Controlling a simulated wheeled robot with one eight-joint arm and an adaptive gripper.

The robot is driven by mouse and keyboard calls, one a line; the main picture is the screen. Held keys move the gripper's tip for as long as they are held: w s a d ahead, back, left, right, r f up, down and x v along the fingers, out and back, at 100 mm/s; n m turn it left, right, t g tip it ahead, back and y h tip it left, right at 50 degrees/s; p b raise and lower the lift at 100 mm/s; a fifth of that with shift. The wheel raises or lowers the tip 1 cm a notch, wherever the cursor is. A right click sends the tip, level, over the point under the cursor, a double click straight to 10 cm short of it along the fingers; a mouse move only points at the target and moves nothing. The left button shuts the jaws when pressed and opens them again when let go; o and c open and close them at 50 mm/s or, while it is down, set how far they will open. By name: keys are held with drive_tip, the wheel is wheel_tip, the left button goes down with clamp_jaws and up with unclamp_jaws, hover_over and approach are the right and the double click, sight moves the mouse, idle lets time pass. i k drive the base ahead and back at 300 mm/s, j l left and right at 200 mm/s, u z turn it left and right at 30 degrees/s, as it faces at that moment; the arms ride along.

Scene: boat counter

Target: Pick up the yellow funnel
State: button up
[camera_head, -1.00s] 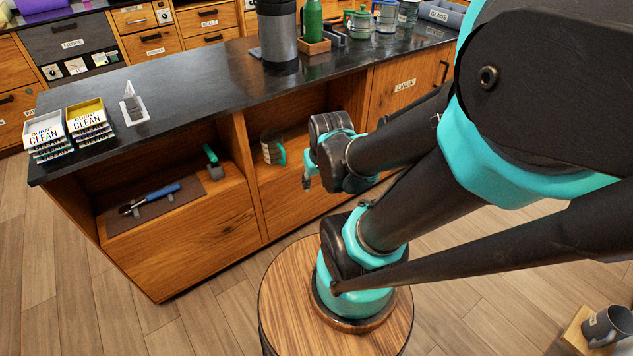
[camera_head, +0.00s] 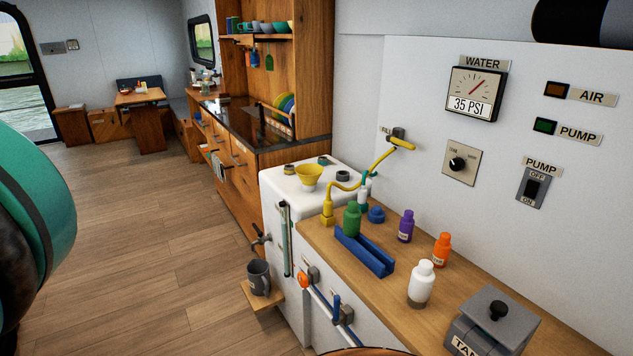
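The yellow funnel (camera_head: 309,177) stands on top of the white tank cabinet (camera_head: 270,196), its wide mouth facing up. It is near the middle of the view, to the left of a curved yellow pipe. Its lower spout is hard to make out. My gripper is not in this view. Only a teal and black part of my arm shows at the left edge, well apart from the funnel.
A curved yellow pipe (camera_head: 345,186) rises right of the funnel. Several bottles, including a green one (camera_head: 352,219), and a blue tray (camera_head: 365,252) stand on the wooden counter (camera_head: 398,305). A dark mug (camera_head: 259,279) sits on a low shelf. The floor at left is clear.

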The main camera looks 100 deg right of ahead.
sight(309, 173)
drive_tip(key=z, duration=3.5)
